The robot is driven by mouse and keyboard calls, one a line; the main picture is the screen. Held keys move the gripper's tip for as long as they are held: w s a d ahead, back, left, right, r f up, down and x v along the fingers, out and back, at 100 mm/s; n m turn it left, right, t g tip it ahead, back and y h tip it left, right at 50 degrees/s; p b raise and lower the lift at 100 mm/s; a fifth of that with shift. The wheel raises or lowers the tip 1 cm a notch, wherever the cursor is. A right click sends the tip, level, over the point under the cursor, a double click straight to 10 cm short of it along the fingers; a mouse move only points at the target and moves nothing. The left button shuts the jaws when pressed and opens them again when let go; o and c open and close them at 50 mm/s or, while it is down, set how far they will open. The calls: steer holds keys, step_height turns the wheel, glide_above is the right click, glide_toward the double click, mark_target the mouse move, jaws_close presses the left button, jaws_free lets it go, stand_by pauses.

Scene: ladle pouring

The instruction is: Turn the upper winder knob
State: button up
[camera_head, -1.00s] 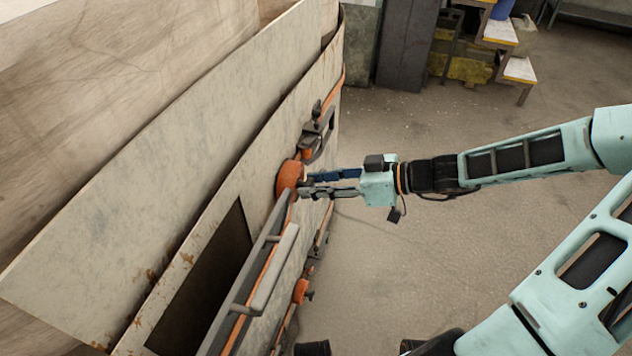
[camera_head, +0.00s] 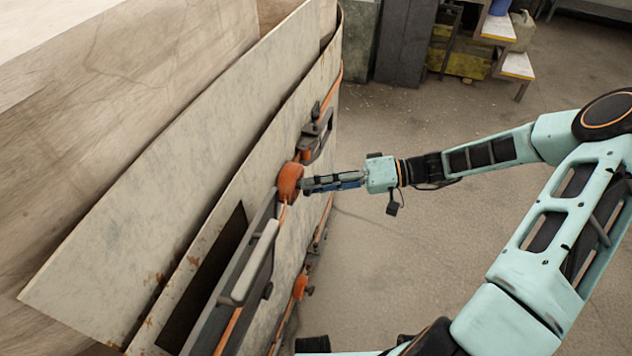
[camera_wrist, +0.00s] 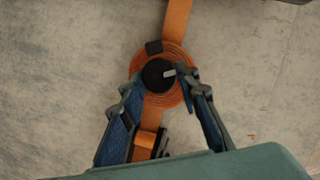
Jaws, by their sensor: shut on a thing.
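The upper winder (camera_head: 290,181) is a round orange strap coil on the side of the pale, worn panel. In the wrist view the coil (camera_wrist: 178,96) has a dark round knob (camera_wrist: 156,76) with a small grey tab at its centre. My gripper (camera_head: 303,184) reaches it from the right in the head view. In the wrist view its blue-padded fingers (camera_wrist: 162,82) stand on either side of the knob, closed on it. In the head view the fingertips hide the knob.
An orange strap (camera_wrist: 178,18) runs up from the coil. A lower orange winder (camera_head: 300,287) and a grey handle bar (camera_head: 255,262) are on the same panel. Steps (camera_head: 500,30) stand at the back.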

steer(key=m+t+y+p, duration=0.1)
steer(key=m+t+y, duration=0.1)
steer(key=m, duration=0.6)
steer(key=f+m+t+y, duration=0.1)
steer(key=m+t+y, duration=0.1)
steer(key=m, duration=0.6)
steer(key=m+t+y+p, duration=0.1)
steer(key=m+t, duration=0.1)
steer(key=m, duration=0.6)
steer(key=shift+s+a+f+m+y+p, duration=0.1)
steer(key=shift+s+f+m+y+p, duration=0.2)
steer(key=shift+s+y, duration=0.1)
steer(key=shift+t, duration=0.3)
steer(key=o, duration=1.1)
steer(key=v, duration=1.2)
steer(key=shift+r, duration=0.1)
